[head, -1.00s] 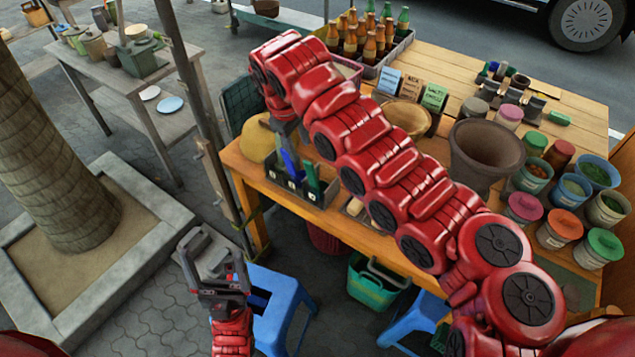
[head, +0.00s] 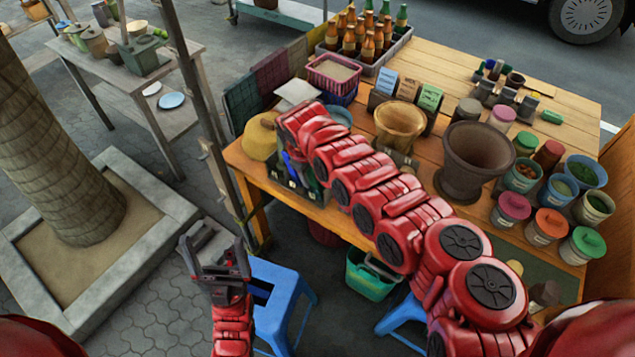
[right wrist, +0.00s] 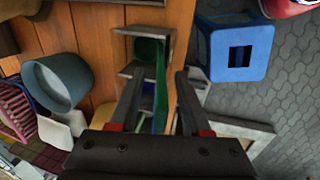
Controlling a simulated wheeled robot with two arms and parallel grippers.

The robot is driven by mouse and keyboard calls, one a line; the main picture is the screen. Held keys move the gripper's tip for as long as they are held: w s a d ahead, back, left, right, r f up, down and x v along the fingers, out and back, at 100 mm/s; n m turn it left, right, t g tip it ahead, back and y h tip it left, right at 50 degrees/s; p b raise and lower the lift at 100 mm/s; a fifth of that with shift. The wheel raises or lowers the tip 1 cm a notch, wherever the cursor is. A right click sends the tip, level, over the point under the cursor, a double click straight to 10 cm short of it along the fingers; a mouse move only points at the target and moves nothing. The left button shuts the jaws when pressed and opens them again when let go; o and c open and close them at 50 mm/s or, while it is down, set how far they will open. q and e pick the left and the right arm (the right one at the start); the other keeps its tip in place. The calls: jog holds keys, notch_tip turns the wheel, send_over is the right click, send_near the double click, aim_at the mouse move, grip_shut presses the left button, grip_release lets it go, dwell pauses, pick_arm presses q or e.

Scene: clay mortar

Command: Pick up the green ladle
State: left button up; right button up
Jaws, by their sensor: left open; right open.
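The green ladle (right wrist: 161,85) stands in a grey divided holder (right wrist: 167,48) at the table's edge, and its long handle shows in the right wrist view. My right gripper (right wrist: 158,82) is open, with one finger on each side of the handle and visible space beside it. My left gripper (head: 214,247) is open and empty, low at the left, away from the table.
A blue stool (head: 285,285) and green basket (head: 368,278) stand below the table edge. A large clay mortar (head: 475,160), a wooden bowl (head: 400,122) and several lidded pots are on the wooden table. A blue-grey cup (right wrist: 58,82) is near the right gripper.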

jog(key=shift+f, duration=0.15)
grip_shut()
dwell(1.4)
